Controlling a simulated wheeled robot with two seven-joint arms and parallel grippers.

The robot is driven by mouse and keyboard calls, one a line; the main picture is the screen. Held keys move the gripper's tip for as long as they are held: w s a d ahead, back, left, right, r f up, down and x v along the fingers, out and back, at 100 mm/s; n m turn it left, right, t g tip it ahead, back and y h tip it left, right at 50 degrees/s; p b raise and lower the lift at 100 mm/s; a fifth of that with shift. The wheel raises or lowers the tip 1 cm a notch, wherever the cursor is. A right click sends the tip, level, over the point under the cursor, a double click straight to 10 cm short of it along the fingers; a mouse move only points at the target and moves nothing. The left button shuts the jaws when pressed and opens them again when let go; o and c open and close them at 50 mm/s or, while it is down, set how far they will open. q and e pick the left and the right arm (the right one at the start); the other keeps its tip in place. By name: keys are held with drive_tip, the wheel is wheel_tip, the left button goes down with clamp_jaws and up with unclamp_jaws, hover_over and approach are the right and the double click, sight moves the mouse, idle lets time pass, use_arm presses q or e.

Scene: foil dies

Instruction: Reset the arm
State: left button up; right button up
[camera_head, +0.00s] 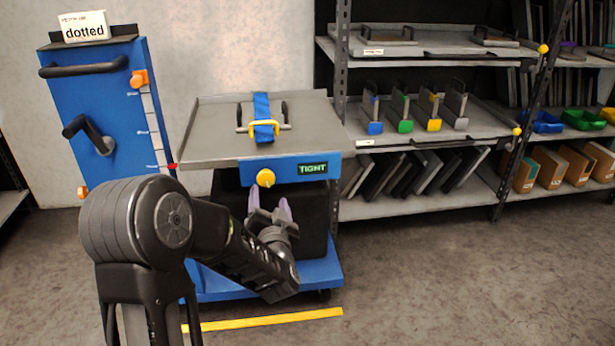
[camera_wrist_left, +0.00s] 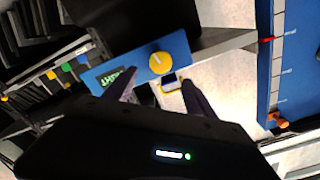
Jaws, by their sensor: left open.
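My left arm comes in from the lower left in the head view. Its gripper (camera_head: 270,213) is open and empty, with its purple fingers pointing up, just below the front edge of the blue cart. In the left wrist view the two fingers (camera_wrist_left: 156,92) stand apart, with a yellow knob (camera_wrist_left: 160,63) beyond them. The same yellow knob (camera_head: 266,178) is on the cart's blue front panel, beside a lit sign (camera_head: 312,169) reading "TIGHT". My right gripper is in neither view.
A blue strap (camera_head: 262,110) with a yellow buckle lies over the cart's grey top (camera_head: 210,145). A blue panel (camera_head: 75,95) with handles and a "dotted" card (camera_head: 85,27) stands left. Shelves (camera_head: 400,205) with foil dies stand right. The floor (camera_head: 450,290) at right is clear.

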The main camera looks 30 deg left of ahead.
use_arm(q)
drive_tip(key=s+d+f+n+g+h, duration=0.15)
drive_tip(key=d+f+h, duration=0.35)
drive_tip(key=d+f, duration=0.5)
drive_tip(key=s+d+f+n+g+h, duration=0.1)
drive_tip(key=s+d+f+g+h, duration=0.15)
drive_tip(key=d+f+h, duration=0.65)
drive_tip(key=s+d+f+g, duration=0.5)
drive_tip(key=s+d+f, duration=0.3)
drive_tip(key=s+f, duration=0.3)
drive_tip(key=s+d+f+g, duration=0.4)
drive_tip(key=s+d+f, duration=0.4)
drive_tip(key=s, duration=0.5)
wheel_tip(320, 180, up, 30)
drive_tip(key=s+m+h+p, duration=0.1)
drive_tip(key=p, duration=2.9)
drive_tip(key=shift+s+d+f+g, duration=0.2)
drive_tip(key=shift+d+g, duration=0.1)
drive_tip(key=shift+d, duration=0.15)
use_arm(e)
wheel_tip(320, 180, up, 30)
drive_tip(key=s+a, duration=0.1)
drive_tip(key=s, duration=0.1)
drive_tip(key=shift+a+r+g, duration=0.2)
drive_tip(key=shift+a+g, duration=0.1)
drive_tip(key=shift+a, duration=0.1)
